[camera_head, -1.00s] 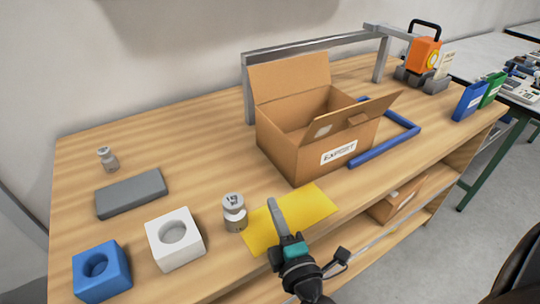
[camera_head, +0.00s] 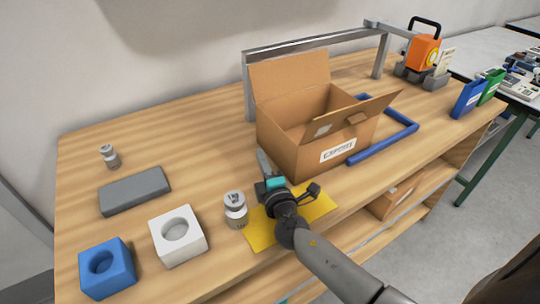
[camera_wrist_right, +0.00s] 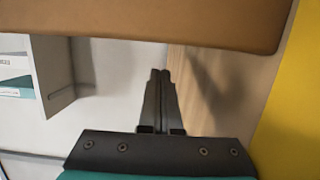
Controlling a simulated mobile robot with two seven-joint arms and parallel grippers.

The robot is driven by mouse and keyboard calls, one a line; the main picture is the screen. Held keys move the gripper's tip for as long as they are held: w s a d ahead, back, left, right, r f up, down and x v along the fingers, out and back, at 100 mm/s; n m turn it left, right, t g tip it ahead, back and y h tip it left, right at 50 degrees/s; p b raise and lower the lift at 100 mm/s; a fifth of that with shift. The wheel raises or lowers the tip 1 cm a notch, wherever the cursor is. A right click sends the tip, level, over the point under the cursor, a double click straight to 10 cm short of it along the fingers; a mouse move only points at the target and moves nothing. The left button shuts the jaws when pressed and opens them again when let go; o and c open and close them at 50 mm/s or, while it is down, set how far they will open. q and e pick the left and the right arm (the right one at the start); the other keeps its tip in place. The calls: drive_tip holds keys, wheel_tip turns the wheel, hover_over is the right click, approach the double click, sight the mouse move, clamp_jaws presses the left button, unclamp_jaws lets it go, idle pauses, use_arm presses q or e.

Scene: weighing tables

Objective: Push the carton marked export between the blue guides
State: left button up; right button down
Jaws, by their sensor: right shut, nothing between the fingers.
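The open cardboard carton (camera_head: 308,141) has a white label reading EXPORT on its front face. It stands on the wooden table with its flaps up. The blue guides (camera_head: 385,146) form a frame on the table to the right of and behind the carton, which hides part of them. My right gripper (camera_head: 262,158) is shut and empty, just left of the carton's left side; I cannot tell if it touches. In the right wrist view, its shut fingers (camera_wrist_right: 160,90) point under a brown cardboard surface (camera_wrist_right: 150,20) at the top. My left gripper is not in view.
A yellow sheet (camera_head: 318,208) lies under my right wrist. A metal weight (camera_head: 235,211) stands beside it. A white block (camera_head: 178,235), a blue block (camera_head: 105,268) and a grey slab (camera_head: 134,191) are at left. A metal frame (camera_head: 249,92) rises behind the carton. An orange device (camera_head: 424,54) stands at the far end.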

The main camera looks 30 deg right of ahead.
drive_tip(key=shift+d, duration=1.2)
